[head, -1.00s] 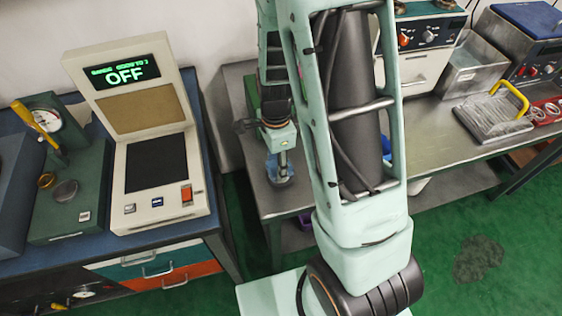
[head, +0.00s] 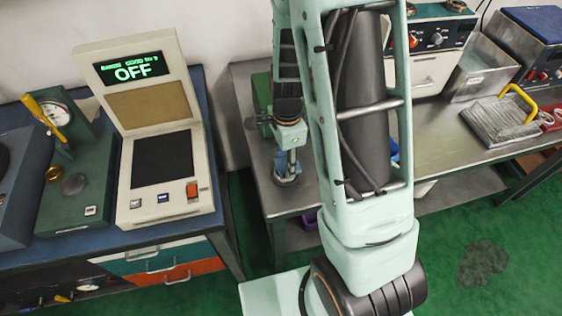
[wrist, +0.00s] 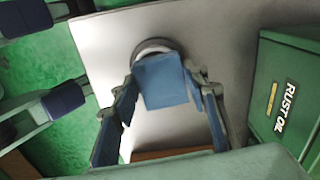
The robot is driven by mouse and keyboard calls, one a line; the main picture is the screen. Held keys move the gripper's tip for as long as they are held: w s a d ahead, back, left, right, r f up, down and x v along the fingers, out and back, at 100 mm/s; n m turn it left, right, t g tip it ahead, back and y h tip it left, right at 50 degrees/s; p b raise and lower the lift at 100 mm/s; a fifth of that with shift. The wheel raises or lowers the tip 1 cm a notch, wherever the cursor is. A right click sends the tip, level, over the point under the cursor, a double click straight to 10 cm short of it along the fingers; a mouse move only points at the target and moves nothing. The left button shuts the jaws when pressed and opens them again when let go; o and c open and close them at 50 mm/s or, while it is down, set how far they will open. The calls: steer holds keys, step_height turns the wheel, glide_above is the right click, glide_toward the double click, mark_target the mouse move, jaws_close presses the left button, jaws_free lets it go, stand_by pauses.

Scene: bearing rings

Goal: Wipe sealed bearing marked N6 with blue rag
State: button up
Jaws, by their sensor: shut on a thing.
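My gripper (wrist: 165,103) points down over the steel table (wrist: 110,35) and is shut on a blue rag (wrist: 163,82). In the wrist view the rag hangs between the fingers and overlaps a grey round bearing (wrist: 152,45) lying flat on the table. The rag appears to lie against the bearing's near side, but contact cannot be made out for sure. No N6 mark is readable. In the head view my gripper (head: 291,158) is low over the table's left end, with the bearing (head: 286,181) under it, small and partly covered.
A green box labelled RUST OIL (wrist: 290,100) stands close on the right in the wrist view. A cream machine reading OFF (head: 160,150) stands on the left bench.

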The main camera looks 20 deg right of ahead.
steer(key=shift+s+d+f, duration=0.1)
steer(key=shift+d+f, duration=0.05)
steer(key=shift+d, duration=0.2)
step_height(320, 180, up, 6)
steer(key=p, duration=0.5)
stand_by(0.7)
